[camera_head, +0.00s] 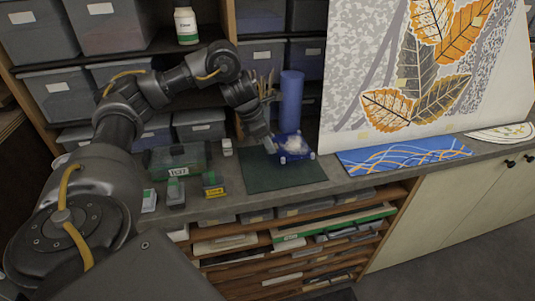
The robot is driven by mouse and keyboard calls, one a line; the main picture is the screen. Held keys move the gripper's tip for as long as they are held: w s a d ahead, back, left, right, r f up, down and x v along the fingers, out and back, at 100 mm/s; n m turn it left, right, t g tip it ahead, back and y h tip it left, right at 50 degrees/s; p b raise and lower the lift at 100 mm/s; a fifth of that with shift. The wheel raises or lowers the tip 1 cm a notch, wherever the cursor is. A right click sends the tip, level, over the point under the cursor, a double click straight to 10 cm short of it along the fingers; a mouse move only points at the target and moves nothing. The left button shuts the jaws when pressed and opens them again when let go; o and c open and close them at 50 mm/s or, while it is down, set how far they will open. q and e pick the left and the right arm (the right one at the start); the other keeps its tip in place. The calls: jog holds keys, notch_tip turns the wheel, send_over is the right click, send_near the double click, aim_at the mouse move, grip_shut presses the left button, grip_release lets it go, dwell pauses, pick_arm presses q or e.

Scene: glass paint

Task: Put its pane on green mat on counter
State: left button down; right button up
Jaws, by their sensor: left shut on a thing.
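The dark green mat (262,178) lies on the grey counter (333,186). My left gripper (274,147) reaches down over the mat's back part and is shut on a small blue pane (291,155) with a pale, whitish patch in its middle. The pane is over the mat's right part; I cannot tell whether it touches the mat. Small pale knobs show at the pane's corners. The gripper's fingertips are small and partly hidden against the pane. My right gripper is not in view.
A blue cylinder (291,99) stands behind the mat. A blue patterned panel (402,155) lies to the right, below a large leaf picture (420,65). A dark green box (178,161) and small labelled blocks (213,184) stand left of the mat.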

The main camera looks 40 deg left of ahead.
pick_arm(q)
jog(key=shift+w+f, duration=0.25)
jog(key=shift+w, duration=0.15)
jog(key=shift+a+f, duration=0.2)
jog(key=shift+f, duration=0.7)
jog(key=shift+f+p, duration=0.35)
jog(key=shift+a+f, duration=0.1)
jog(key=shift+f, duration=0.4)
jog(key=c, duration=1.2)
grip_release()
